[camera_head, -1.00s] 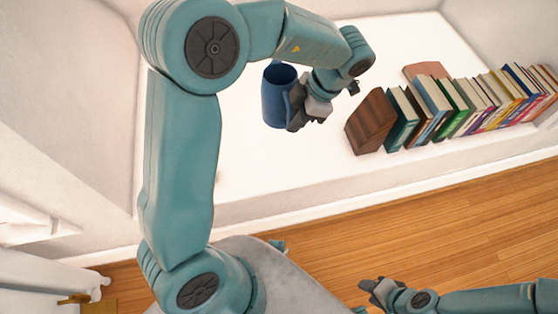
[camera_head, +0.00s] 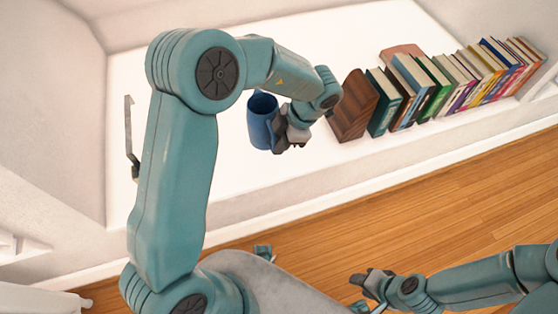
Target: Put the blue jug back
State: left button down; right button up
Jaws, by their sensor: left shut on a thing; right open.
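The blue jug (camera_head: 262,118) is upright, with its dark open top facing up. My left gripper (camera_head: 280,133) is shut on the jug at its right side, and the fingers hide part of that side. The jug is in front of the white ledge (camera_head: 200,185); I cannot tell whether its base touches the ledge or hangs above it. My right gripper (camera_head: 363,281) is low in the view over the wooden floor, apart from the jug, open and empty.
A row of books (camera_head: 455,80) stands on the ledge to the right, with a brown wooden bookend (camera_head: 353,106) at its left end. A thin grey bracket-like object (camera_head: 130,140) is at the left. The ledge around the jug is mostly bare.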

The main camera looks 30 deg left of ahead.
pick_arm(q)
notch_tip(320, 180, down, 7)
jog(key=b, duration=0.2)
jog(key=shift+f+b, duration=0.1)
jog(key=shift+b, duration=0.2)
jog(key=c, duration=1.1)
grip_release()
jog(key=shift+f, duration=0.1)
jog(key=shift+o, duration=0.2)
jog(key=shift+d+r, duration=0.1)
jog(key=shift+r, duration=0.3)
jog(key=p+v, duration=0.5)
jog(key=v, duration=0.6)
jog(key=shift+r, duration=0.2)
jog(key=shift+d, duration=0.15)
